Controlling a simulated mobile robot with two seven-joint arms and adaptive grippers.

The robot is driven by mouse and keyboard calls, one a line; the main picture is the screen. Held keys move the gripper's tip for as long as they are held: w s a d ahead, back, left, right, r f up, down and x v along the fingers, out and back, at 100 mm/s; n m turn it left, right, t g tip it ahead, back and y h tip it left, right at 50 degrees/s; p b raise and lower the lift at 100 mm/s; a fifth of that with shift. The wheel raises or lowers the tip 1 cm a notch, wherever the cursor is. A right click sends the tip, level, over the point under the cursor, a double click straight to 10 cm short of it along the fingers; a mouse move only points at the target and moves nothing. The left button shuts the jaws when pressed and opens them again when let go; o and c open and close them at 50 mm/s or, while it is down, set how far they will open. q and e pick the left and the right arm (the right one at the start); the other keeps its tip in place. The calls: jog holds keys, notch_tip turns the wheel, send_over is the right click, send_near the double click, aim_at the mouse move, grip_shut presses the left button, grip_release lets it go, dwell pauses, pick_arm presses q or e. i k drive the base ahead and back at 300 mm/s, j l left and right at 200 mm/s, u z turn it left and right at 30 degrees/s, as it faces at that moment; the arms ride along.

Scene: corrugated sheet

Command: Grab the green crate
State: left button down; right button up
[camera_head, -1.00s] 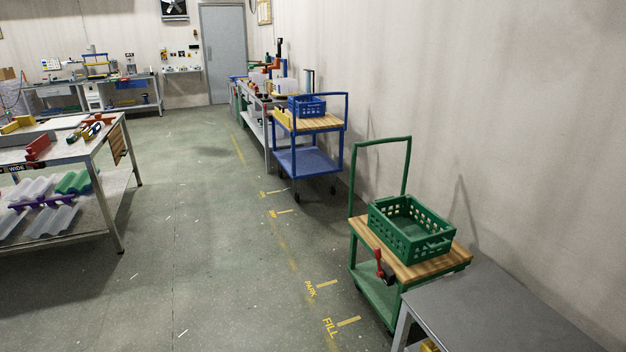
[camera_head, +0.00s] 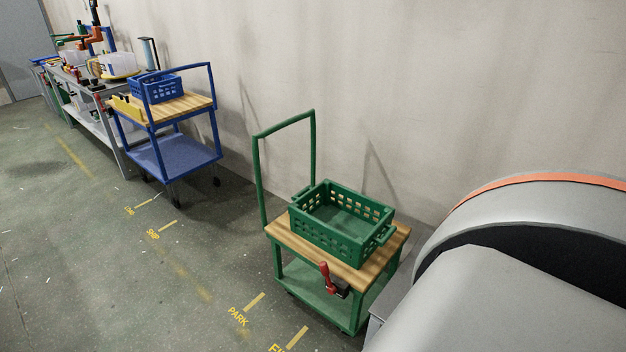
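The green crate (camera_head: 341,222) is an open plastic box with slotted walls and a handle at its right end. It looks empty and sits upright on the wooden top (camera_head: 292,241) of a green cart (camera_head: 315,291). The cart has a tall green push handle on its left side. A grey and orange part of my own arm (camera_head: 540,260) fills the lower right, to the right of the crate and apart from it in the picture. Neither gripper shows.
A red-handled clamp (camera_head: 326,279) is on the green cart's front edge. A blue cart (camera_head: 165,150) with a blue crate (camera_head: 161,88) stands at left, before a cluttered bench (camera_head: 92,112). A wall runs behind. Floor at left is clear, with yellow markings.

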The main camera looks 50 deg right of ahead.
aim_at(341, 220)
jog(key=i+z, duration=0.3)
jog(key=i+j+z, duration=0.3)
jog(key=i, duration=0.15)
jog(key=i+j+z, duration=0.1)
jog(key=i+z, duration=0.2)
jog(key=i, duration=0.05)
